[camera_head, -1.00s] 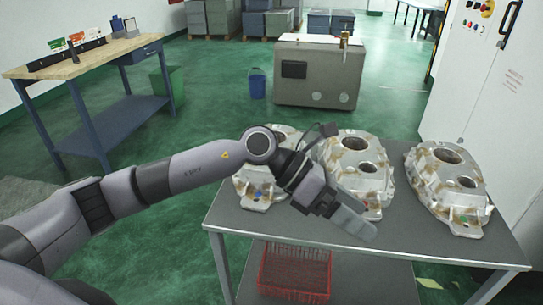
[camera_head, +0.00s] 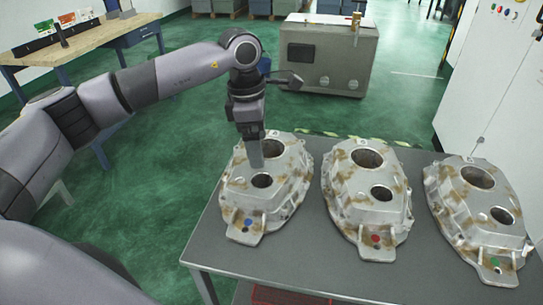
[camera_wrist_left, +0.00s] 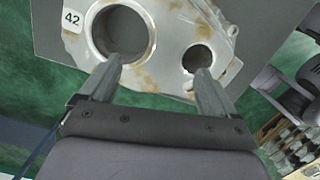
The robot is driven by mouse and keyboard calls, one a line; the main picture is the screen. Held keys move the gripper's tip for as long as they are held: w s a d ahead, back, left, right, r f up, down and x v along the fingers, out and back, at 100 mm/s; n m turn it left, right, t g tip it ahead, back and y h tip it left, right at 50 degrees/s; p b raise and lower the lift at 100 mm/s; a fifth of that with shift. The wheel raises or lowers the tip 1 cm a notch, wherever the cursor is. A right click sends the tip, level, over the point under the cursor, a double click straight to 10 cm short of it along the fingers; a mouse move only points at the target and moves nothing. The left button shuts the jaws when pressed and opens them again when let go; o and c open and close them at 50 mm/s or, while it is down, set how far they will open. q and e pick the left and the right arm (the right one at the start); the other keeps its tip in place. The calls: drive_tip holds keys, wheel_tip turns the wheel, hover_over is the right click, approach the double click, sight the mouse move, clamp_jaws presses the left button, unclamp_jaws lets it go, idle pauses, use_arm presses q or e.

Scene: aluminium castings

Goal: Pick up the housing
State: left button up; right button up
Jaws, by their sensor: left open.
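Three cast aluminium housings with brown stains lie in a row on the grey table: a left one with a blue dot (camera_head: 290,188), a middle one with a red dot (camera_head: 345,195) and a right one with a green dot (camera_head: 455,205). My left gripper (camera_head: 256,163) points down over the left housing, near its two holes. In the left wrist view, the open fingers (camera_wrist_left: 158,68) are in front of a housing (camera_wrist_left: 170,45) labelled 42. One fingertip overlaps the large hole's rim, the other the small hole's edge. I cannot tell whether they touch. My right gripper is not in view.
The grey table (camera_head: 300,255) has bare surface along its front edge. A red basket (camera_head: 285,296) shows partly below it. A workbench (camera_head: 90,38) stands at the back left, a beige cabinet (camera_head: 330,60) behind, and a white cabinet (camera_head: 505,100) at the right.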

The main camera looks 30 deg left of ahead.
sight(265, 176)
use_arm(q)
drive_tip(key=shift+w+f, duration=0.1)
drive_tip(key=shift+f, duration=0.3)
drive_tip(key=f, duration=0.2)
drive_tip(key=d+f+p, duration=0.1)
drive_tip(key=f, duration=0.3)
drive_tip(key=shift+d+f, duration=0.1)
drive_tip(key=shift+d, duration=0.15)
clamp_jaws()
drive_tip(key=shift+r, duration=0.2)
